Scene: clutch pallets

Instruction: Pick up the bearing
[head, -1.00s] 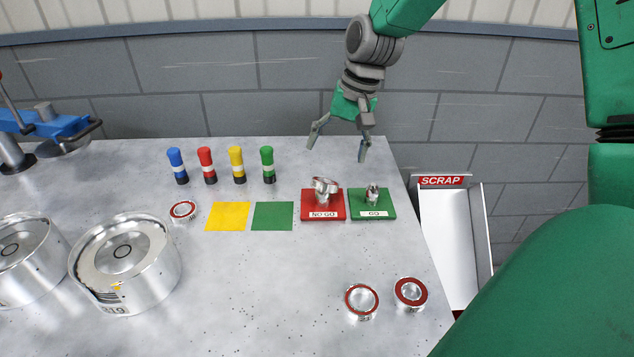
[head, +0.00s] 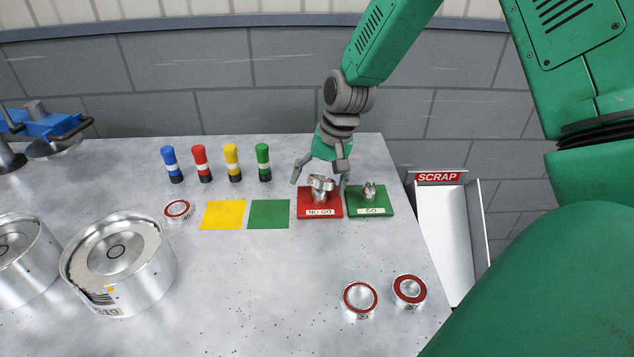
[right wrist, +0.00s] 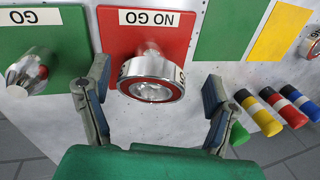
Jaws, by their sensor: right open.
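A silver bearing with a red seal (head: 321,183) rests tilted on the post of the red NO GO plate (head: 307,206). It also shows in the right wrist view (right wrist: 152,88), between the two fingers. My right gripper (head: 320,176) is open, with one finger on each side of this bearing; I see no clear contact. Two more red-sealed bearings lie at the front right, one (head: 360,299) left of the other (head: 409,291). Another bearing (head: 178,210) lies left of the yellow square. My left gripper is not in view.
The green GO plate (head: 383,209) with its bare metal plug stands right of the red one. Several coloured markers (head: 231,163) stand at the back. Large metal cylinders (head: 118,275) are at the left. A SCRAP chute (head: 455,230) is beyond the right edge. The front middle is clear.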

